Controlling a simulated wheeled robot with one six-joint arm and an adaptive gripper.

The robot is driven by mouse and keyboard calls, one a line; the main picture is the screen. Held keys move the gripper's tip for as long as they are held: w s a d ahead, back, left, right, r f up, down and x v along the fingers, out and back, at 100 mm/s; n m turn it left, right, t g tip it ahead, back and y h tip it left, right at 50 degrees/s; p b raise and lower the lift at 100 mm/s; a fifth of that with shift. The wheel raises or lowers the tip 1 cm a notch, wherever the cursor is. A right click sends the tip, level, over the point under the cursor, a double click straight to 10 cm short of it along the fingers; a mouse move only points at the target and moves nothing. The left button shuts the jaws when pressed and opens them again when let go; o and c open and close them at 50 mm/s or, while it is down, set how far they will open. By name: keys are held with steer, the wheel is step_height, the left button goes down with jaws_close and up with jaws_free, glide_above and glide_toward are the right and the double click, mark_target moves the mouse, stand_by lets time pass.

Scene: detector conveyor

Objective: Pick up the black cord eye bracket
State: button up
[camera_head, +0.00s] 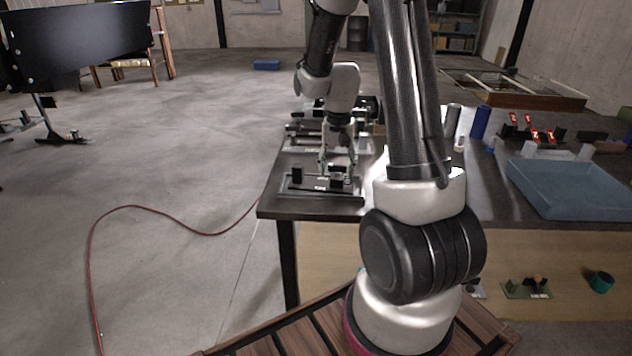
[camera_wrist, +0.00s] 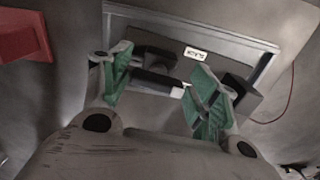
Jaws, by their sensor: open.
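A dark flat fixture (camera_head: 312,187) with a small white label lies at the near left corner of the table. A black piece (camera_head: 339,172), which looks like the cord eye bracket, sits on the fixture and is partly hidden by my gripper (camera_head: 336,164). In the wrist view the black piece (camera_wrist: 155,58) shows between and just beyond the green-padded fingers of my gripper (camera_wrist: 162,86). A dark bar with a pale end (camera_wrist: 158,80) crosses the gap between them. My gripper is open, and contact with the piece cannot be told.
A second black block (camera_head: 297,175) stands at the fixture's left end, and in the wrist view the block (camera_wrist: 240,90) is close beside the right finger. Metal rails (camera_head: 305,135) lie behind. A blue tray (camera_head: 570,190) is on the table's right. A red object (camera_wrist: 22,38) shows in the wrist view.

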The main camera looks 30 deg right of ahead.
step_height(320, 180, down, 4)
steer(key=shift+w+d+r, duration=0.1)
steer(key=shift+d+r, duration=0.05)
steer(key=shift+c, duration=0.2)
steer(key=c, duration=1.2)
steer(key=shift+o, duration=0.2)
